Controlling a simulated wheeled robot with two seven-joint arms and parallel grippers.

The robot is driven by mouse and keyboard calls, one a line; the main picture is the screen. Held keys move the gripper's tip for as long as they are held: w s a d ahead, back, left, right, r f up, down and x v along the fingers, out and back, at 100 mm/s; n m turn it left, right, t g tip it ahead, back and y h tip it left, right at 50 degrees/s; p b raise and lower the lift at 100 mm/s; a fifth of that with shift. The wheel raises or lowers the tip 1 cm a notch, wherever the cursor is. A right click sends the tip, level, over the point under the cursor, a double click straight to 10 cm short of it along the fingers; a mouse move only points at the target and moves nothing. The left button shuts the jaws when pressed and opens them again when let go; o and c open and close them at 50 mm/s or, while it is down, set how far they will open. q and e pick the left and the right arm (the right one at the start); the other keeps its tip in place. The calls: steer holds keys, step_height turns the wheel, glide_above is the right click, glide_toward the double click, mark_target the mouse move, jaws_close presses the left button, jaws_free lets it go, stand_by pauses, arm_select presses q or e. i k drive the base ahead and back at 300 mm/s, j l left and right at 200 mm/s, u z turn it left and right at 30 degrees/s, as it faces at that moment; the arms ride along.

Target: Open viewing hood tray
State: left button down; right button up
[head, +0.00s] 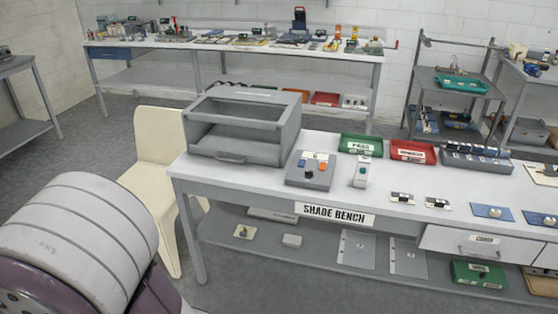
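The viewing hood (245,124) is a grey box with a framed, windowed top, standing at the left end of the white bench. Its tray (238,150) is the low front part with a small handle (231,158) in the middle of its front face. The tray front looks flush with the hood, so it appears closed. Neither of my grippers is in the head view.
A grey control box (310,170) with buttons stands just right of the hood. A green tray (361,145) and a red tray (413,152) lie further right. A cream chair (155,150) stands at the bench's left end. Floor in front is clear.

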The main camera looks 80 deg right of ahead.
mark_target(224, 142)
steer(key=z, duration=2.45)
steer(key=i+l, duration=0.25)
steer(key=i, duration=0.25)
steer(key=i+l+z, duration=0.1)
steer(key=i, duration=0.45)
steer(key=i+l, duration=0.3)
steer(key=i, duration=0.25)
